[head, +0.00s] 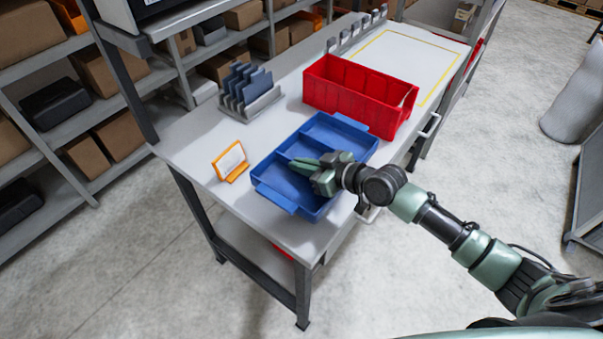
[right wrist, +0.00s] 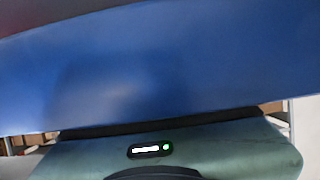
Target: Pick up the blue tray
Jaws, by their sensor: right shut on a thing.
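The blue tray (head: 272,172) is at the near end of the grey-white workbench. It has compartments with dividers and a tab handle at each end. My right gripper (head: 306,164) reaches over the tray's right side and is shut on the tray. Its fingers hide the part they hold. In the right wrist view the tray's blue surface (right wrist: 150,75) fills most of the picture, close to the gripper. I cannot tell whether the tray is clear of the bench. My left gripper is not in view.
On the workbench (head: 190,137), a red bin (head: 350,92) stands just behind the tray. An orange-framed sign (head: 231,161) stands to its left, and a grey rack with blue-grey plates (head: 248,88) is farther back. A yellow-outlined area (head: 405,62) at the far end is clear.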

